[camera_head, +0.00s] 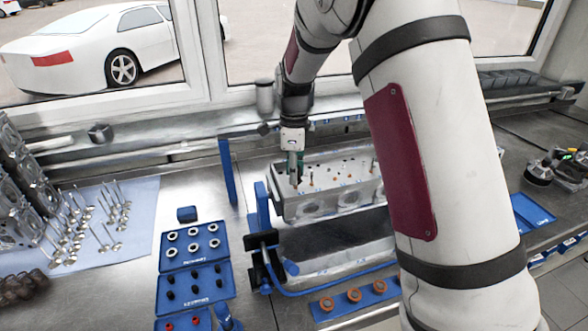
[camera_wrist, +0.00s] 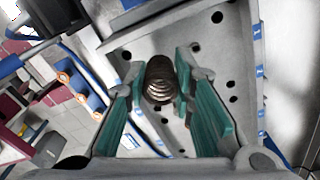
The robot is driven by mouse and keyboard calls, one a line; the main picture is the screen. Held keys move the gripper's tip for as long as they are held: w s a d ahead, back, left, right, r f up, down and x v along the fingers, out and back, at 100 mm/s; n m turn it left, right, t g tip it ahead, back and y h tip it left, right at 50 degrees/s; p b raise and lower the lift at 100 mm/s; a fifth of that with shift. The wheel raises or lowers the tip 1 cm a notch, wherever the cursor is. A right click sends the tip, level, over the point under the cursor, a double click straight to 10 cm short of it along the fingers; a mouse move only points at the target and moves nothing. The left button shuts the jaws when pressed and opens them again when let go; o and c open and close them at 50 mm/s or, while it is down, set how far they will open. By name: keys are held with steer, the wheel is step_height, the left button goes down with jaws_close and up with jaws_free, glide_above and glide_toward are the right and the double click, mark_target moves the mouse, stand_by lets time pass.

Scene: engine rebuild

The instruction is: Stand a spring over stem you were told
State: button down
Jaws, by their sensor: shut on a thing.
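A dark coil spring (camera_wrist: 160,80) sits between the green finger pads of my gripper (camera_head: 294,178) in the wrist view. My gripper is shut on it, and I look into its open coils from one end. The spring is hard to make out in the head view. My gripper points down at the left end of the pale cylinder head (camera_head: 302,208), whose top face also shows in the wrist view (camera_wrist: 215,60) with several dark holes. Small orange-brown pieces (camera_head: 311,182) stand on the head's top. Whether a stem is beneath or inside the spring is hidden.
A blue stand (camera_head: 263,215) holds the head. Blue trays (camera_head: 193,247) with rings and small dark parts lie left of it. A blue strip (camera_head: 333,308) with several orange-brown round parts lies in front.

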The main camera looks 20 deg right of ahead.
steer(key=shift+f, duration=0.8)
stand_by(0.4)
steer(key=c, duration=1.3)
jaws_free()
